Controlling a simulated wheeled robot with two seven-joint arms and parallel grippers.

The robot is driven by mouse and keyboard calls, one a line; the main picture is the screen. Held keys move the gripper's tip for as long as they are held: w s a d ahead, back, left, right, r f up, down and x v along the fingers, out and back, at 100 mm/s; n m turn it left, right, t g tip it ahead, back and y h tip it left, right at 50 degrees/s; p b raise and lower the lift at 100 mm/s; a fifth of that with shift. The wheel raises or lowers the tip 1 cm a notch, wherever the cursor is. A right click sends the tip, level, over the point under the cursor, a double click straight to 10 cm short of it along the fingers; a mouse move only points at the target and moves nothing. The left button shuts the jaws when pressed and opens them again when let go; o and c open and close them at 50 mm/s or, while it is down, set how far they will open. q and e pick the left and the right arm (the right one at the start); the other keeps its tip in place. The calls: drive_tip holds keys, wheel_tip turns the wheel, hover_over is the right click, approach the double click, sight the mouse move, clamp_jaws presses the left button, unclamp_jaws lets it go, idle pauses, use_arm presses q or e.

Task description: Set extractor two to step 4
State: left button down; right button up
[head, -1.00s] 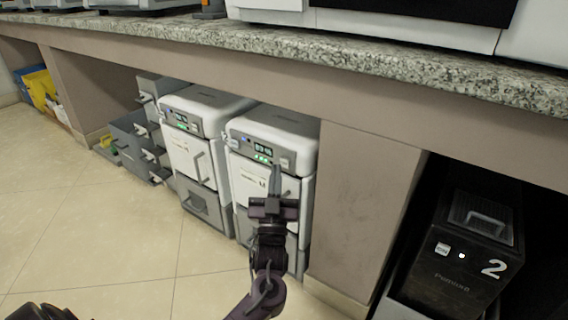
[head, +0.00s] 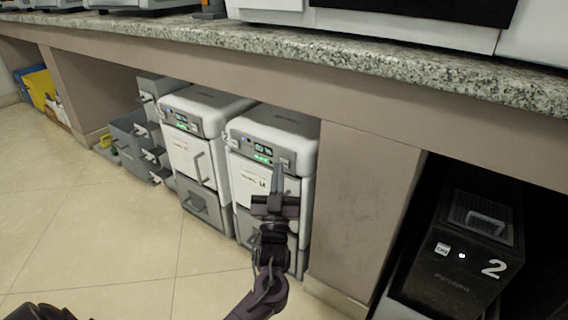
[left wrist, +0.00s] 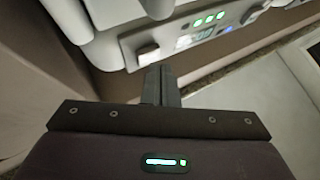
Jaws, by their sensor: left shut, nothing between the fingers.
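Two white-and-grey units with lit panels stand under the bench: a left one (head: 190,150) and a right one (head: 284,124). The right one has a green display (head: 263,149), green lights below it and a pale button (head: 285,163) at the panel's right end. A black box marked with a large 2 (head: 462,262) stands further right; I cannot tell which is extractor two. My left gripper (head: 279,168) is shut and empty, its tips at the button. In the left wrist view the fingertips (left wrist: 160,72) are just below a pale button (left wrist: 148,55); contact is unclear. Three green lights (left wrist: 208,19) are lit there.
A granite bench top (head: 350,52) overhangs the units. A panel (head: 360,200) stands between the right white unit and the black box. Grey drawers (head: 135,135) stand left. The tiled floor (head: 100,220) in front is clear.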

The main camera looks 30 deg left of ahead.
use_arm(q)
drive_tip(key=shift+w, duration=0.4)
drive_tip(key=shift+s, duration=0.15)
idle(0.5)
drive_tip(key=shift+s+p, duration=0.55)
drive_tip(key=shift+s, duration=0.15)
drive_tip(key=s+p, duration=0.2)
drive_tip(key=s, duration=0.3)
drive_tip(key=shift+a+p, duration=0.2)
drive_tip(key=shift+p, duration=0.2)
idle(0.7)
